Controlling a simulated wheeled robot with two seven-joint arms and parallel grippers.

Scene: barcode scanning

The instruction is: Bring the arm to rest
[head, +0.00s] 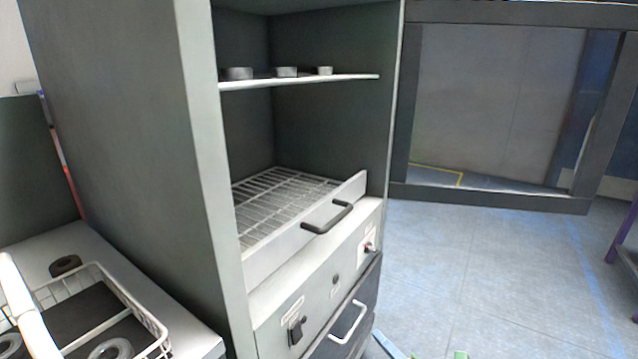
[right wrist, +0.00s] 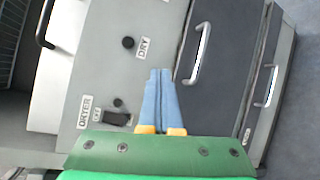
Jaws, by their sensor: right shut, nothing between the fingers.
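My right gripper (right wrist: 160,74) is shut and empty in the right wrist view, its two blue fingers side by side above a green palm. It is in front of the dryer's grey control panel (right wrist: 115,60), and I cannot tell the exact gap. In the head view only small blue and green parts of it show at the bottom edge. The tall grey dryer cabinet (head: 130,130) stands in the middle left. My left gripper is not in view.
The dryer's wire rack drawer (head: 300,240) has a black handle. Three small rings sit on the upper shelf (head: 300,82). Floor (head: 490,260) to the right is clear.

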